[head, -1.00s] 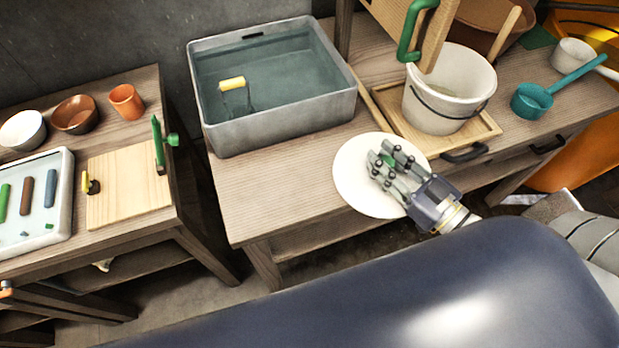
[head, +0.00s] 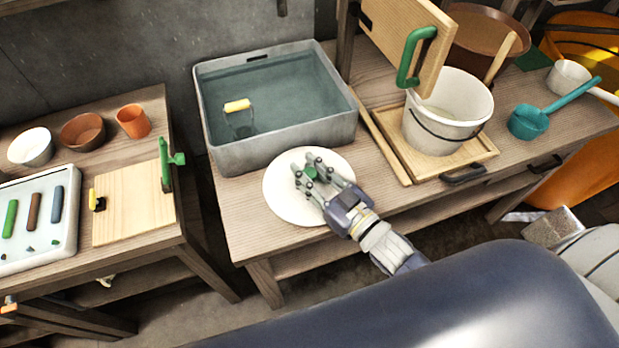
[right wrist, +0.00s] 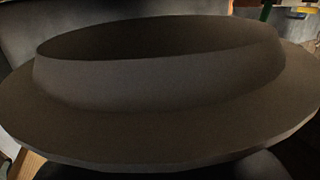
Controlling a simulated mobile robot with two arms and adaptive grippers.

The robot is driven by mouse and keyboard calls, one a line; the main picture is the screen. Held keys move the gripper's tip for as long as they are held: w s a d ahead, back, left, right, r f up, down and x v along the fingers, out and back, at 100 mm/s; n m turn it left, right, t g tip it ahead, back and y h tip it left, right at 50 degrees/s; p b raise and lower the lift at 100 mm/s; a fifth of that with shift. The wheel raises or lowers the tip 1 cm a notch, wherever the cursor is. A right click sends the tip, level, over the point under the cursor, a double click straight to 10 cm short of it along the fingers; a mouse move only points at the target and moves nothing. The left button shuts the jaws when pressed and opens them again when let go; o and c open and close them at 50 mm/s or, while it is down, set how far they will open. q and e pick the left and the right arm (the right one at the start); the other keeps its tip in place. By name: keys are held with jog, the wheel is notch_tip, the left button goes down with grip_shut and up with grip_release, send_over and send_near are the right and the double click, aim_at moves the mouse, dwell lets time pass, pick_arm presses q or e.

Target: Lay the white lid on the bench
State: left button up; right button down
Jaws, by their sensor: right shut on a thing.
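The white lid (head: 285,205) is a round disc with a small green part at its middle, under my fingers. My right gripper (head: 312,178) reaches over the lid from above and is shut on that green part. In the right wrist view the lid's dark, shaded underside (right wrist: 160,125) with a raised ring fills most of the picture. The lid shows over the front part of the wooden bench (head: 235,195), in front of the grey water basin. I cannot tell whether it touches the bench top. My left gripper is not in view.
The grey basin (head: 285,142) stands close behind the lid. A white bucket (head: 450,115) on a wooden tray (head: 478,150) stands to the right, with a teal ladle (head: 530,122) beyond it. A second table (head: 140,245) stands to the left across a gap.

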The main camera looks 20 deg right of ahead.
notch_tip(320, 180, down, 3)
jog(key=shift+f, duration=0.15)
jog(key=shift+f, duration=0.15)
jog(key=c, duration=1.2)
grip_release()
jog(key=shift+c, duration=0.2)
jog(key=shift+s, duration=0.1)
jog(key=b+v, duration=0.1)
jog(key=v, duration=0.9)
jog(key=shift+s+d, duration=0.15)
jog(key=shift+s, duration=0.05)
jog(key=shift+b+v, duration=0.3)
jog(key=shift+v, duration=0.45)
